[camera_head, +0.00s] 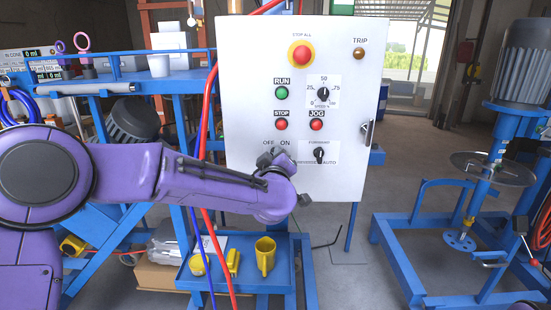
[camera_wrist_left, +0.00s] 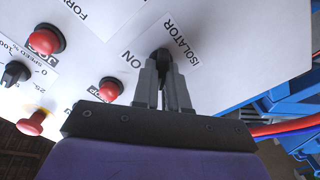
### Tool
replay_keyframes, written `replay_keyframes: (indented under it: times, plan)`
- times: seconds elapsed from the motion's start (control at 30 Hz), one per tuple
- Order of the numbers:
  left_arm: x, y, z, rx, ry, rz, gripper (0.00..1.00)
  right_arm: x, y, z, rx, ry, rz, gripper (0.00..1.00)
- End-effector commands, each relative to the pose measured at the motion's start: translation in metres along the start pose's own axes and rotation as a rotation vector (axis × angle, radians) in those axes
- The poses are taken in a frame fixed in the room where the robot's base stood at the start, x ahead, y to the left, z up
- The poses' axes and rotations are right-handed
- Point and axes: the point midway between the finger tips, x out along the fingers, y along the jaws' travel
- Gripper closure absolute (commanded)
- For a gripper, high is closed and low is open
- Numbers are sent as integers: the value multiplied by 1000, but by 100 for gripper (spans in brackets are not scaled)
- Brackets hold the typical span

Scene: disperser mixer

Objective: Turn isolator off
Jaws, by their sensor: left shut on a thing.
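The isolator is a small black knob (camera_wrist_left: 161,54) on a white control panel (camera_head: 240,90), next to the printed words ISOLATOR and ON in the left wrist view. My left gripper (camera_wrist_left: 164,68) is shut on this knob, with one grey finger on each side of it. In the head view my left gripper (camera_head: 279,157) is at the panel's lower left, just below the OFF and ON labels. There the wrist and fingers hide the knob, so I cannot tell which label it points to. My right gripper is in neither view.
The panel also has a red stop-all button (camera_head: 301,54), a green RUN button (camera_head: 282,93), red STOP (camera_head: 281,125) and JOG (camera_head: 316,125) buttons, a speed dial (camera_head: 323,94) and a forward/auto switch (camera_head: 319,153). A red hose (camera_head: 207,120) hangs along the panel's left edge.

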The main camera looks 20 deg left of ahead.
Motion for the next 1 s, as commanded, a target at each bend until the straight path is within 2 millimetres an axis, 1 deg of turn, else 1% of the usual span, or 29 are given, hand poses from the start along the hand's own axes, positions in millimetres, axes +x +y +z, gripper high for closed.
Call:
replay_keyframes:
  times: [0.1, 0.13, 0.17, 0.2, 0.47, 0.57, 0.67, 0.8, 0.9, 1.0]
  plan:
    - [0, -1, 1, -2, -2, -2, 100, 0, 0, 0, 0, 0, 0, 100]
    - [0, -1, 1, -2, -2, -2, 84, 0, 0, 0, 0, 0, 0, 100]
    - [0, -1, 1, -2, -2, -2, 74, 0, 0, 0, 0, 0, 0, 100]
    - [0, -1, 1, -2, -2, -2, 62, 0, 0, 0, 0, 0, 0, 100]
    - [0, 0, 0, 0, -1, -1, 62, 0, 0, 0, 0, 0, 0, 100]
    - [-7, 0, 1, 0, -1, 1, 62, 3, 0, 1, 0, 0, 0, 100]
    - [-25, -1, 3, 0, 0, 3, 62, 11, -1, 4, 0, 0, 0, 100]
    - [-60, -2, 3, 0, -1, 4, 62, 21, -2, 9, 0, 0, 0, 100]
    - [-82, -2, 3, 0, 0, 2, 62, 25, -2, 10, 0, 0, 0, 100]
    - [-97, -1, 2, 0, -1, 2, 62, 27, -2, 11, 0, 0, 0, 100]
